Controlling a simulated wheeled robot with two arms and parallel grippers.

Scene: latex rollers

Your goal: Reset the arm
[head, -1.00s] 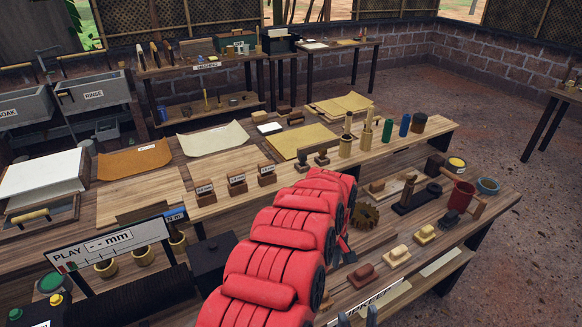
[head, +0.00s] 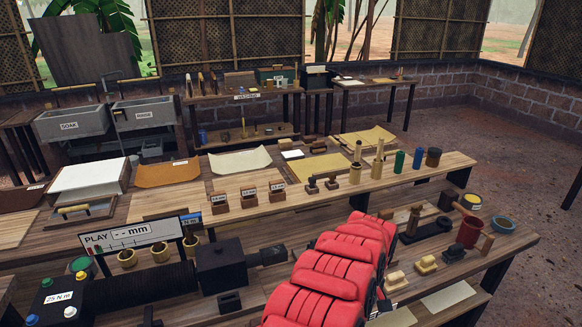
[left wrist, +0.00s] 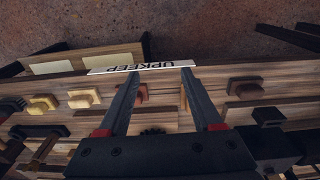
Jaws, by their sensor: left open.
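My red left arm (head: 335,270) rises from the bottom middle of the head view over the right part of the front bench. Its gripper is hidden behind the arm there. In the left wrist view my left gripper (left wrist: 161,72) is open, with its two dark fingers apart and nothing held between them. It hangs above the bench edge with the upside-down UPKEEP sign (left wrist: 145,67). A reddish-brown block (left wrist: 142,93) shows between the fingers, lying on the bench below. My right gripper is not in view.

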